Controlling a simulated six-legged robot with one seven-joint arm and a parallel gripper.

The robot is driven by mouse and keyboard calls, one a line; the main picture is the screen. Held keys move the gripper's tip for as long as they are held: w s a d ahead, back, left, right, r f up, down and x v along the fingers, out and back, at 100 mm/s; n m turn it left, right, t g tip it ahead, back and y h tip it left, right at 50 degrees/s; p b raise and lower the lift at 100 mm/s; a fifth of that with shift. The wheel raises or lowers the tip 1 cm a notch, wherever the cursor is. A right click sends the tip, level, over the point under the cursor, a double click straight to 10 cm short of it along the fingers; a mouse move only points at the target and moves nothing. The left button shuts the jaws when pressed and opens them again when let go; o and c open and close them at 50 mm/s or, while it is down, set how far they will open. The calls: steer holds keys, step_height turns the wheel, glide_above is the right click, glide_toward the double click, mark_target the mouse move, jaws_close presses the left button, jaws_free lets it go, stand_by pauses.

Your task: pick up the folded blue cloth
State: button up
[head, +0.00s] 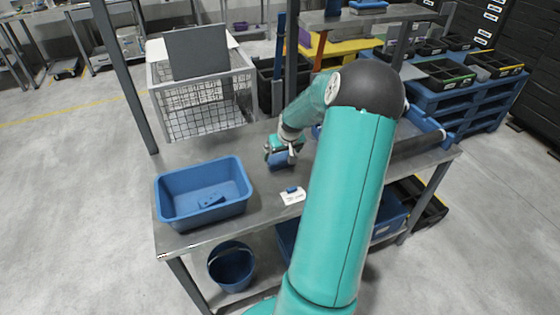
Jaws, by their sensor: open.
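My gripper (287,157) hangs low over the middle of the steel table, left of my arm, with its jaws open. A small blue patch (276,159) shows right at its fingers. This may be the folded blue cloth, but it is too small and too covered by the gripper to be sure, and I cannot tell whether the fingers touch it. Another small blue item (291,189) lies by a white card on the table in front of the gripper. A further bit of blue shows behind my arm, mostly hidden.
A blue tub (174,212) stands on the table's left end with a small dark blue item inside. A white wire basket (203,105) stands behind the table. A blue bucket (232,267) is below the front edge. Blue pallets (470,107) stand at right. Bare tabletop lies around the card.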

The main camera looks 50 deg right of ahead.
mark_target(281, 158)
steer(key=x, duration=0.5)
steer(key=shift+w+d+f, duration=0.15)
steer(key=shift+d+f, duration=0.15)
steer(key=shift+f, duration=0.05)
steer(key=c, duration=0.7)
